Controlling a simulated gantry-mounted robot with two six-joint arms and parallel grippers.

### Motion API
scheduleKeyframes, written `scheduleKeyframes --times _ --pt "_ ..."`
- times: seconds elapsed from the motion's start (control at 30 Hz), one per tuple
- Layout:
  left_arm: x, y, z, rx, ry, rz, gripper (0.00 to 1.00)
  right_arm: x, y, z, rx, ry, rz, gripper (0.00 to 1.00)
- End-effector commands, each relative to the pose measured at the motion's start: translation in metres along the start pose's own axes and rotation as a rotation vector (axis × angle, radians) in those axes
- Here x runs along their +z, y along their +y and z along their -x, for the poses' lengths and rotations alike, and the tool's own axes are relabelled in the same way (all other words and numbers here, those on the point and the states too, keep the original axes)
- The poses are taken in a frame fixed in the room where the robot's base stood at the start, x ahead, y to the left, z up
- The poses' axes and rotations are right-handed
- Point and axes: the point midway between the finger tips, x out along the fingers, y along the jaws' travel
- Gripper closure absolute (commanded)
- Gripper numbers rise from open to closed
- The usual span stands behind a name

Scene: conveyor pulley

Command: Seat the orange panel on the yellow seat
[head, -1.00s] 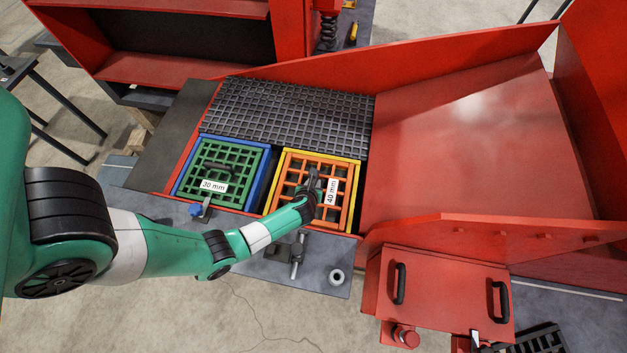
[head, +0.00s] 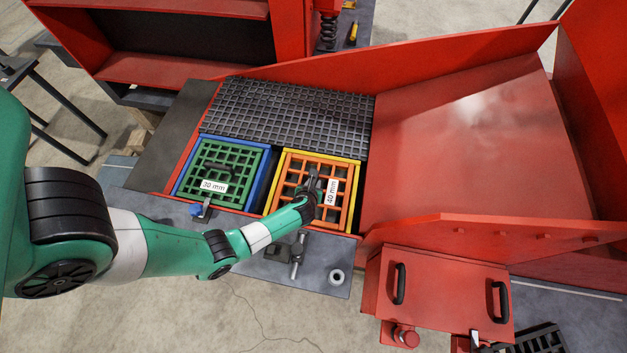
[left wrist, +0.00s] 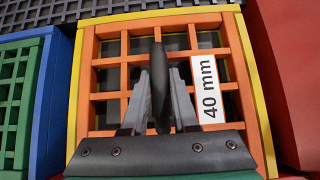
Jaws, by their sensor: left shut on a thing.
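The orange panel (head: 297,175) is a grid with a white "40 mm" label and a dark handle. It lies within the yellow seat (head: 354,184), whose frame shows around it. In the left wrist view the orange panel (left wrist: 105,78) sits inside the yellow frame (left wrist: 74,100), with a narrow dark strip and some yellow seen through its openings. I cannot tell whether it rests fully down. My left gripper (head: 314,180) is shut on the panel's handle (left wrist: 159,85), above the middle of the panel. My right gripper is not in view.
A green panel (head: 226,159) labelled "30 mm" lies in a blue seat (head: 258,180) to the left. A black mesh deck (head: 290,115) lies behind both. A red sloping chute (head: 480,140) rises at the right. A toggle clamp (head: 205,208) stands at the front edge.

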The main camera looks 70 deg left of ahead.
Motion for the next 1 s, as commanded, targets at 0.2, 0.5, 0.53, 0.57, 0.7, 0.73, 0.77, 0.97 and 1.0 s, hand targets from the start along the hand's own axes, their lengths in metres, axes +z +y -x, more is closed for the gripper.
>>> scheduleKeyframes --times 0.2,0.5,0.53,0.57,0.7,0.73,0.77,0.97,1.0 --pt "0.0003 -0.0013 -0.0019 -0.003 -0.005 0.001 1.0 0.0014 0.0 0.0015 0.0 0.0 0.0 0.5" --pt "-0.0022 -0.0013 -0.0044 -0.003 -0.005 0.002 1.0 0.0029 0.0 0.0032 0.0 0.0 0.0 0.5" --pt "-0.0023 -0.0013 -0.0045 -0.003 -0.005 0.002 1.0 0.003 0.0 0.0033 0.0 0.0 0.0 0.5" --pt "-0.0024 -0.0013 -0.0046 -0.003 -0.005 0.002 1.0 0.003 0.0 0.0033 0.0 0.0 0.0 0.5" --pt "-0.0025 -0.0012 -0.0046 -0.003 -0.005 0.001 1.0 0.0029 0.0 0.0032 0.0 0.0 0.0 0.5" --pt "-0.0026 -0.0012 -0.0046 -0.003 -0.004 0.001 1.0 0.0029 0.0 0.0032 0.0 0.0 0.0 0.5" --pt "-0.0026 -0.0012 -0.0046 -0.003 -0.004 0.001 1.0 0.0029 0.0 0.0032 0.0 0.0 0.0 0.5" --pt "-0.0034 -0.0008 -0.0047 -0.002 -0.003 0.001 0.44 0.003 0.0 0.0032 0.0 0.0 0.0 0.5" --pt "-0.0036 -0.0007 -0.0047 -0.001 -0.003 0.001 0.38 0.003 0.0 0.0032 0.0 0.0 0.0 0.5"
